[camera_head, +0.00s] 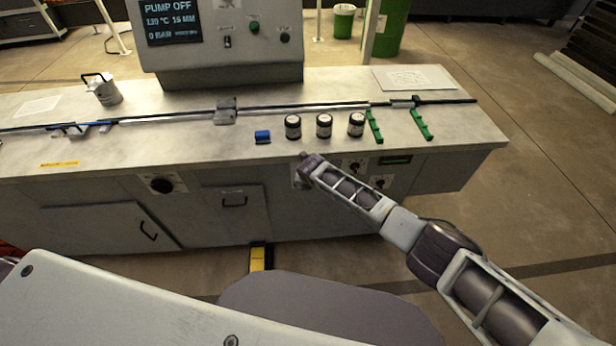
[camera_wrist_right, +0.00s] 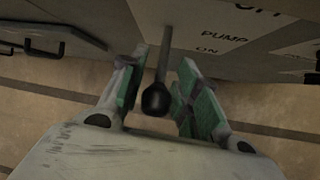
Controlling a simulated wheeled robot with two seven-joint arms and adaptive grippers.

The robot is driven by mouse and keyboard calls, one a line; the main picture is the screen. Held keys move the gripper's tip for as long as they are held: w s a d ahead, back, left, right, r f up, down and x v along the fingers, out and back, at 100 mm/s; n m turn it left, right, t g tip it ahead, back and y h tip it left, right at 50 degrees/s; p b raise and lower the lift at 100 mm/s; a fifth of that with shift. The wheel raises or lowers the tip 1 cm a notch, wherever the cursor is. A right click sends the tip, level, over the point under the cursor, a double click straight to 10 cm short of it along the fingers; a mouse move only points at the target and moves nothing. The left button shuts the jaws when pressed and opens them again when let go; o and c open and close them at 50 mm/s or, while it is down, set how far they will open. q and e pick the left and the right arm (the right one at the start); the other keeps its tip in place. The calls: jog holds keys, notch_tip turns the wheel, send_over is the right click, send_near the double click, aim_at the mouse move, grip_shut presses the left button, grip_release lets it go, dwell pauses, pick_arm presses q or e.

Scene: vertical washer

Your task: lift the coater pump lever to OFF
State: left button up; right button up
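The pump lever shows in the right wrist view as a thin rod with a black ball knob (camera_wrist_right: 155,101). It comes from a pale panel (camera_wrist_right: 215,30) printed "PUMP" and "ON", with another word partly cut off at the top edge. My right gripper (camera_wrist_right: 160,78) is open, its green-padded fingers on either side of the lever with gaps visible. In the head view my right gripper (camera_head: 307,164) is at the bench front, and hides the lever there. The display (camera_head: 172,22) reads "PUMP OFF". My left gripper is out of view.
A yellow object (camera_head: 259,258) stands on the floor.

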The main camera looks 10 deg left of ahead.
jog(key=v, duration=1.1)
dwell(0.7)
jog(key=shift+d+r, duration=0.1)
jog(key=shift+d, duration=0.05)
jog(key=shift+s, duration=0.1)
dwell(0.4)
